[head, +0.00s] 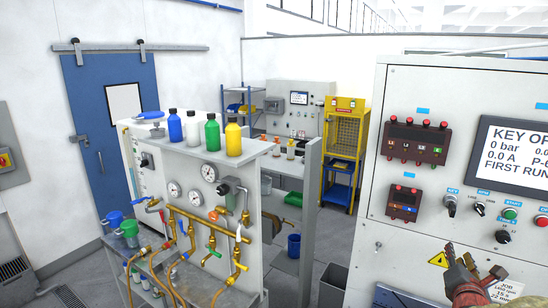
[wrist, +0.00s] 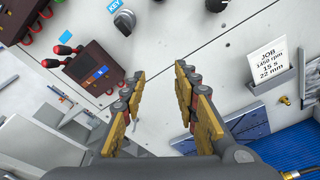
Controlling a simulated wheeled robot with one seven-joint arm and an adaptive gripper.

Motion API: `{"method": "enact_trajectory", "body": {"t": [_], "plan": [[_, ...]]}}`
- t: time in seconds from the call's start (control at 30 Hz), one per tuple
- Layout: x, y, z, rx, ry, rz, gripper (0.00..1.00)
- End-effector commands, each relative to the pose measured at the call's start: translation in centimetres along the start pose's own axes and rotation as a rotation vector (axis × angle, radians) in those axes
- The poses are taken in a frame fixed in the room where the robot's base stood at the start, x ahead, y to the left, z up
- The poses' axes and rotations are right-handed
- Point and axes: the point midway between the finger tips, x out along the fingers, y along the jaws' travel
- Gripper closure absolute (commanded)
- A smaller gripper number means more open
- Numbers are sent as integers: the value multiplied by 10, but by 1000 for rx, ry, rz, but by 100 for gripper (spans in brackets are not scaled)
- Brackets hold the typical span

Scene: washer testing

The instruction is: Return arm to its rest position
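My gripper (head: 474,262) is at the lower right of the head view, in front of the white control panel (head: 385,235). In the wrist view my gripper (wrist: 160,76) has its two yellow-and-dark fingers spread apart, with nothing between them. The panel face (wrist: 190,30) shows beyond the fingertips, tilted in the picture. I cannot tell the exact gap between fingertips and panel. The rest of my arm is mostly out of the head view.
The panel carries a key switch (head: 450,205), a screen (head: 520,150) and red-topped switch blocks (head: 416,140). A piped test bench (head: 205,205) stands left. Grey floor (head: 75,268) shows at lower left.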

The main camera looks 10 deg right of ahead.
Motion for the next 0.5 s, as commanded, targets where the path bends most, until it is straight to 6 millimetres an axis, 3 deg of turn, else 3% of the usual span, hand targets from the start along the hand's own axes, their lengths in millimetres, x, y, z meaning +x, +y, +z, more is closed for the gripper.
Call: {"method": "enact_trajectory", "body": {"t": [0.2,0.33,0.5], "plan": [[-20,-49,-50,526,137,-240,70],[-43,-65,-80,831,167,-400,70],[-81,-70,-126,1206,167,-619,70]]}}
